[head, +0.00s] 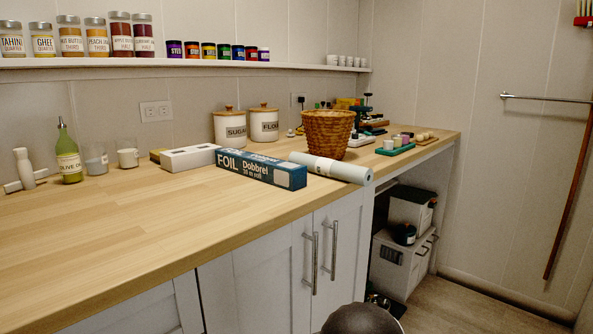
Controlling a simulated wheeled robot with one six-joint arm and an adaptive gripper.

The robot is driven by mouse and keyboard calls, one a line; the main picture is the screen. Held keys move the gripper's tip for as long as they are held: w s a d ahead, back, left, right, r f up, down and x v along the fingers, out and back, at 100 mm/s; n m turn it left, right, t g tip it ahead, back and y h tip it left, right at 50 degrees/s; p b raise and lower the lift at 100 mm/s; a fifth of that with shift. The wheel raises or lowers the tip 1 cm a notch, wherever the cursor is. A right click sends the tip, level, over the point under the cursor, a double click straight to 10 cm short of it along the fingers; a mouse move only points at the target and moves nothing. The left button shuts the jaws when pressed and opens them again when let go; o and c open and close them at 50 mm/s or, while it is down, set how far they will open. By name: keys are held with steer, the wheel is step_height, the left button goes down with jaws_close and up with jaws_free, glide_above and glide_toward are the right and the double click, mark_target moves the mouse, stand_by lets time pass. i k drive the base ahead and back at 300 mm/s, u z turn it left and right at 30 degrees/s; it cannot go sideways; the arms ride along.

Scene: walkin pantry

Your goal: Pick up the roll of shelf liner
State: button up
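The roll of shelf liner (345,171) lies on its side on the wooden counter (130,222) in the head view. It is pale grey-blue with a lighter label band, and its near end is close to the counter's front edge. A dark blue box of foil (262,170) lies to its left, and a wicker basket (328,130) stands just behind it. I cannot tell whether the roll touches either one. My gripper does not show in this view.
Sugar (229,127) and flour (264,124) canisters stand at the back. A white organizer (190,157) lies left of the foil box. A green oil bottle (68,155) stands far left. The counter's left front is clear. Cabinet handles (333,250) stick out below the edge.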

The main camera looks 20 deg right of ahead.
mark_target(351, 173)
steer(key=u, duration=0.6)
steer(key=i, duration=0.4)
steer(key=z, duration=2.05)
